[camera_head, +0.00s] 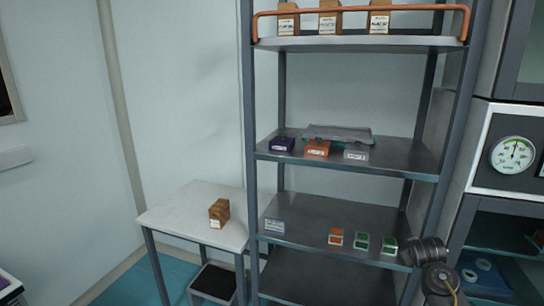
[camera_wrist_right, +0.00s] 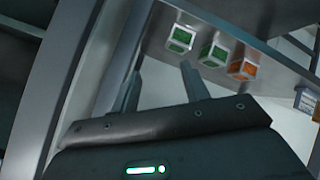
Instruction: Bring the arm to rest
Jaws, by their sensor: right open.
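My right gripper (camera_wrist_right: 160,78) shows in the right wrist view with its two fingers apart and nothing between them. Beyond the fingertips are small boxes with green tops (camera_wrist_right: 181,38) and one with an orange top (camera_wrist_right: 242,67), apart from the fingers as far as I can tell. In the head view, a dark part of my right arm (camera_head: 430,252) shows at the lower right, in front of the shelf rack's right post. The fingers cannot be made out there. My left gripper is not in view.
A grey shelf rack (camera_head: 249,120) holds several small boxes, with a grey tray (camera_head: 338,133) on its middle shelf. A white side table (camera_head: 170,217) carries a brown box (camera_head: 219,213). A cabinet with a round gauge (camera_head: 513,154) stands at the right.

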